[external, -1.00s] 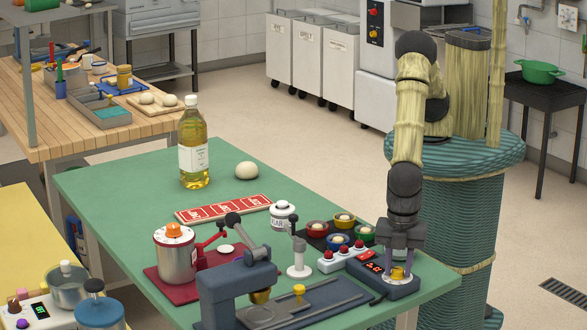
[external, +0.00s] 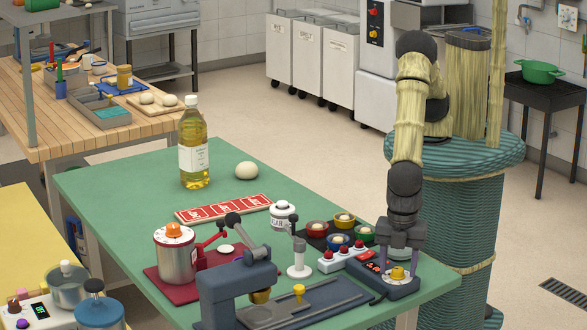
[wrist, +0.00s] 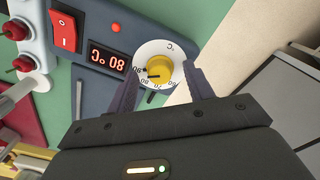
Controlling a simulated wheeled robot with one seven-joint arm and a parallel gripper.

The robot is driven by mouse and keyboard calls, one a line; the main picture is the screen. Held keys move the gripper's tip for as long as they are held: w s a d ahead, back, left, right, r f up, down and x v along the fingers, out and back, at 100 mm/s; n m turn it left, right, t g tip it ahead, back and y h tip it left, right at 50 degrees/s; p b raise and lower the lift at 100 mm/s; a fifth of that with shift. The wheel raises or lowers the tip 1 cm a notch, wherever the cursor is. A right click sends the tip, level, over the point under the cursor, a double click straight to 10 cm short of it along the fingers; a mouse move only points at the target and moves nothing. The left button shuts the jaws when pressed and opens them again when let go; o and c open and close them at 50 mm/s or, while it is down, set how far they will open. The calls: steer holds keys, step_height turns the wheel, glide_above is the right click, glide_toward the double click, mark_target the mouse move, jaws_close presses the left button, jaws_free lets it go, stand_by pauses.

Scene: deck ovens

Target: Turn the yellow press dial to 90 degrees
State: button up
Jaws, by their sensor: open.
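The yellow press dial (wrist: 160,70) sits on a white scale disc on a dark control box (external: 386,283). In the wrist view its dark pointer line points left, near the upper numbers of the printed scale. The red display (wrist: 107,59) beside it, seen upside down, appears to read 80 °C. The dial (external: 398,273) also shows in the external view, below my gripper (external: 402,258). My gripper (wrist: 160,82) is open, pointing down, with one finger on each side of the dial. Whether either finger touches it I cannot tell.
Small coloured bowls (external: 344,220) stand behind. The dark press (external: 236,292) is to the left. The green table's right edge is near.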

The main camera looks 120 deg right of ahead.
mark_target(398, 269)
step_height(398, 269, up, 17)
steer(key=b, duration=0.1)
steer(key=shift+r+b, duration=0.15)
steer(key=shift+b, duration=0.15)
stand_by(0.5)
